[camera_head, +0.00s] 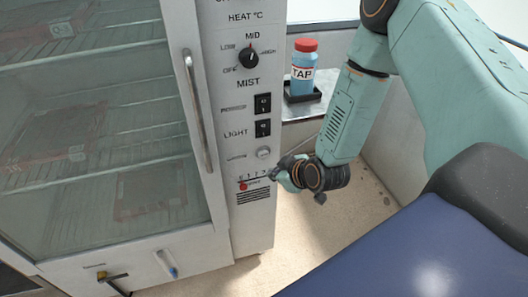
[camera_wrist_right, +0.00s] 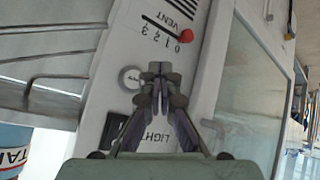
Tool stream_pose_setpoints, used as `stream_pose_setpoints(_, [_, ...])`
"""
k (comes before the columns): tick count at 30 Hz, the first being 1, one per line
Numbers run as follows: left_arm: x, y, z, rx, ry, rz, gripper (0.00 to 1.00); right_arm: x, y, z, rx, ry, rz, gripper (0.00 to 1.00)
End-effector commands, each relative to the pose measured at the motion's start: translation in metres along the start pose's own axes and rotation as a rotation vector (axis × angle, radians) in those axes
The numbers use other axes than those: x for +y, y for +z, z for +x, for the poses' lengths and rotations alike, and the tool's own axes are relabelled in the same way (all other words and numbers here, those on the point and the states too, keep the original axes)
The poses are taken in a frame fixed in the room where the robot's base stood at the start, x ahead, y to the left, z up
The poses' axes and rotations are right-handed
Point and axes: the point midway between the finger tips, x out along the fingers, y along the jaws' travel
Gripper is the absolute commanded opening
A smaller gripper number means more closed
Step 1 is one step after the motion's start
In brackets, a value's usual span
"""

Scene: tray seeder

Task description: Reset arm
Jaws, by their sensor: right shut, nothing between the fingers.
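My right arm (camera_head: 340,115) comes in from the upper right and bends down beside the cabinet's control panel (camera_head: 247,110). My right gripper (camera_head: 274,175) is in front of the panel's lower part, near the vent slider's red knob (camera_head: 243,186). In the right wrist view the fingers (camera_wrist_right: 159,72) are shut together with nothing between them. The red knob (camera_wrist_right: 185,36) shows beyond the fingertips, at the 0 end of its scale. I cannot tell whether the fingertips touch the panel. My left gripper is not in view.
The glass door (camera_head: 100,140) with its long handle (camera_head: 197,110) is left of the panel. A heat knob (camera_head: 247,57) and two black switches are above the gripper. Floor (camera_head: 290,228) below is clear.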

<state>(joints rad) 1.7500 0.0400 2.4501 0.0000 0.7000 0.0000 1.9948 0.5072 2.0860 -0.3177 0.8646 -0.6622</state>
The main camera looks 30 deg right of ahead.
Motion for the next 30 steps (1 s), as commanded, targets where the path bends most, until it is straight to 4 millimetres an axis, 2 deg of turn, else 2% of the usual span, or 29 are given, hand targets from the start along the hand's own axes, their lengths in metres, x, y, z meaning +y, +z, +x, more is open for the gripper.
stream_pose_setpoints(18, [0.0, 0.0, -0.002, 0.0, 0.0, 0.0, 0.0, -0.002, 0.002, -0.003, 0.0, 0.0, 0.003, 0.0])
stream_pose_setpoints(23, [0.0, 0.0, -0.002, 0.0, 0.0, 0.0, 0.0, -0.005, 0.009, -0.005, -0.027, -0.006, 0.118, 0.0])
stream_pose_setpoints(26, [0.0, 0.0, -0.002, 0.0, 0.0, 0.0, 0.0, -0.026, 0.029, -0.015, -0.114, -0.028, 0.279, 0.0])
stream_pose_setpoints(30, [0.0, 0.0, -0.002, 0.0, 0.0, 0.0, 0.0, -0.077, 0.077, -0.043, -0.309, -0.065, 0.454, 0.0])
